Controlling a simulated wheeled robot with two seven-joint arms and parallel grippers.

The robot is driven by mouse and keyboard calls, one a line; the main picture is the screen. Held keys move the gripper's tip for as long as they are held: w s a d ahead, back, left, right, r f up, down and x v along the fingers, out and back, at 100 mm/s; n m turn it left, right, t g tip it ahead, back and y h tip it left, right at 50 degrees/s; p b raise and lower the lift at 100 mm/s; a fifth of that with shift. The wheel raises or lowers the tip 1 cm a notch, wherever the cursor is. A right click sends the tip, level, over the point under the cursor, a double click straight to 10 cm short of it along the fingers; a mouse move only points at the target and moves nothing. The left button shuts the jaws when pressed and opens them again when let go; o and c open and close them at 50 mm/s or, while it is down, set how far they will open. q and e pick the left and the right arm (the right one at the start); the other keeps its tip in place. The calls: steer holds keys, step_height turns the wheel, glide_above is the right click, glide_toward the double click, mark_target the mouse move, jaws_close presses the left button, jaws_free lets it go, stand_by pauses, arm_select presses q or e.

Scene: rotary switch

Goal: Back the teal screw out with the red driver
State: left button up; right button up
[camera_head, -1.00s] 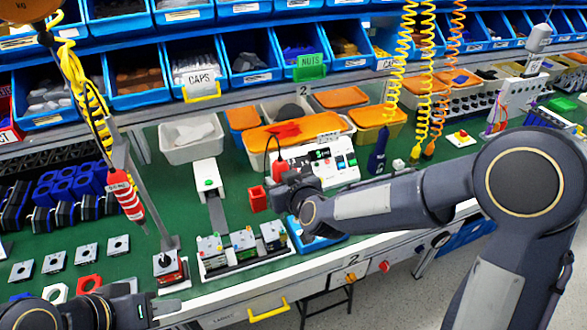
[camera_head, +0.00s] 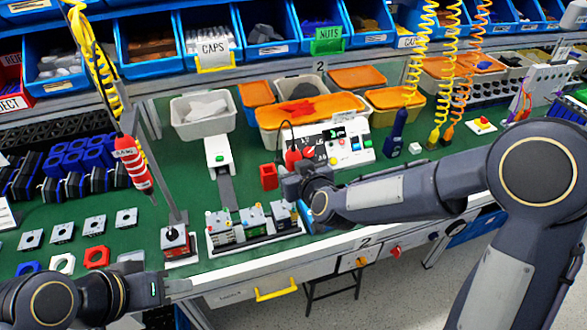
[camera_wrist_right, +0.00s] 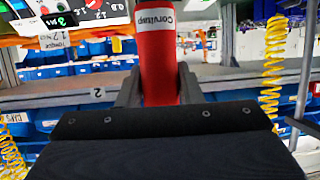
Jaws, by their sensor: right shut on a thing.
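My right gripper (camera_head: 301,176) is shut on the red driver (camera_head: 292,158), just right of a small red bin. Several small block units (camera_head: 252,216) sit in a white-edged holder at the bench front, left of and below the right gripper. They carry small coloured dots; I cannot tell which is the teal screw. My left gripper (camera_head: 176,287) is low at the left by the front edge; its finger gap is unclear.
The small red bin (camera_head: 268,177) and a white control panel (camera_head: 330,143) lie behind. Green bench surface is free around the left parts.

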mark_target(296, 160)
jaws_close()
steer(key=shift+f+b, duration=0.65)
stand_by(0.6)
steer(key=shift+r, duration=0.25)
stand_by(1.6)
steer(key=shift+r+p, duration=1.95)
steer(key=shift+r, duration=0.4)
steer(key=shift+w+a, duration=0.1)
